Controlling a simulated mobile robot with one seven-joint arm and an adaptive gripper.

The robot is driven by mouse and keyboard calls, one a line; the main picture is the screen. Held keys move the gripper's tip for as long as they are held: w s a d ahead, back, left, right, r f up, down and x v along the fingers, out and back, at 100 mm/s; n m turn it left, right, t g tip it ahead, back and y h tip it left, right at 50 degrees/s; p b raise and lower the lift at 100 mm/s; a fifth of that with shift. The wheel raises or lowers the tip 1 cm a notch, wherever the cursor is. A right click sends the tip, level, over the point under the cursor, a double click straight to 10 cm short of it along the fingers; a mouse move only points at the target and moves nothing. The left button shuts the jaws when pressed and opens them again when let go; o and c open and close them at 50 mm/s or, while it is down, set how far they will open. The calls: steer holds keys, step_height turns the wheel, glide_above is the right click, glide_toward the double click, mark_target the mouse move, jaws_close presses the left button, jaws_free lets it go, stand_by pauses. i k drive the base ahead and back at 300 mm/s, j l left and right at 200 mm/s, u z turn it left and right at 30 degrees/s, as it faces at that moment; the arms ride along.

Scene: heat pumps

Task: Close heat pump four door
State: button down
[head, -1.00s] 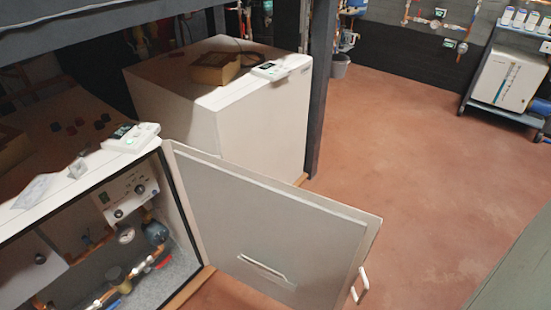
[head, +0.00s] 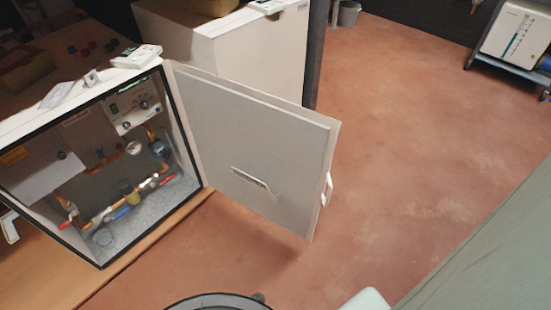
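The heat pump door (head: 255,140) is a pale grey panel swung wide open in the head view. It is hinged on the right side of an open white cabinet (head: 97,85). A white handle (head: 326,190) sits at the door's free edge, on its outer side. Inside the cabinet are copper pipes, valves, a gauge and a small control panel (head: 134,105). I cannot read a number on the cabinet. My gripper is not in view, and nothing that I can see touches the door.
A second white cabinet (head: 255,50) stands behind the door. Bare reddish floor (head: 420,150) lies right of the door. A grey-green surface (head: 490,245) fills the lower right. A white unit on a cart (head: 515,40) and a bucket (head: 349,13) stand at the back.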

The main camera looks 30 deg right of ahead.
mark_target(287, 146)
steer(key=l+u, duration=0.1)
steer(key=u, duration=1.25)
steer(key=k+l, duration=0.1)
steer(key=l, duration=0.25)
steer(key=k+l+u, duration=0.1)
steer(key=l, duration=0.25)
steer(key=k+l+u, duration=0.1)
steer(key=l, duration=0.2)
steer(key=k+l, duration=0.15)
steer(key=l, duration=0.25)
steer(key=k+l, duration=0.15)
steer(key=l, duration=0.25)
steer(key=k+l, duration=0.1)
steer(key=l, duration=0.3)
steer(key=k+l, duration=0.15)
steer(key=l, duration=0.2)
steer(key=k+l, duration=0.15)
steer(key=l, duration=0.25)
steer(key=k+l, duration=0.15)
steer(key=l, duration=0.25)
steer(key=k+l+z, duration=0.1)
steer(key=l, duration=0.3)
steer(key=k+l+z, duration=0.25)
steer(key=k, duration=0.15)
